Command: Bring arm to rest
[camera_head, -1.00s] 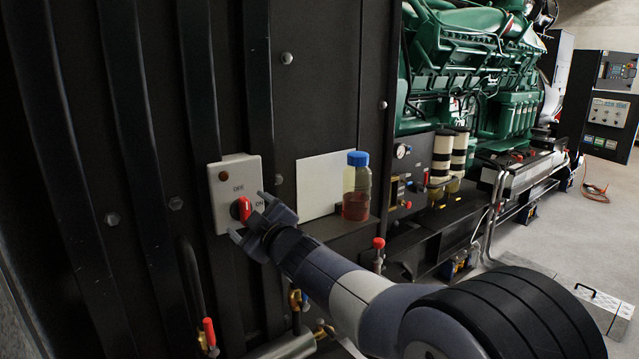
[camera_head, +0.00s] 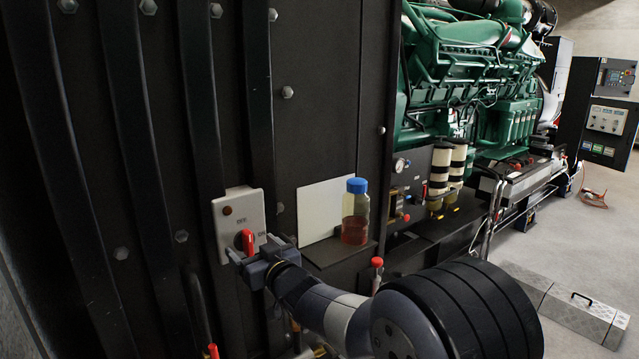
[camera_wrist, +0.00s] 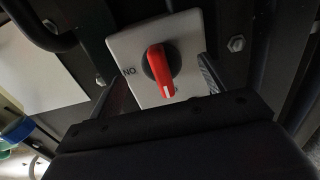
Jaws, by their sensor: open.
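My gripper (camera_head: 257,256) is open in front of a white switch box on the dark ribbed panel. The switch box (camera_head: 233,213) carries a red rotary knob (camera_head: 246,241) and ON/OFF lettering. In the wrist view the red knob (camera_wrist: 161,70) stands between my two spread fingers (camera_wrist: 162,88), with its handle pointing toward the gripper body. I cannot tell whether a finger touches it. My arm comes in from the lower right of the head view.
A bottle with a blue cap and red liquid (camera_head: 355,212) stands on a small ledge right of my gripper, before a white card (camera_head: 318,208). A red-topped valve (camera_head: 377,262) is below. A green engine (camera_head: 465,75) and control cabinet (camera_head: 608,115) stand beyond.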

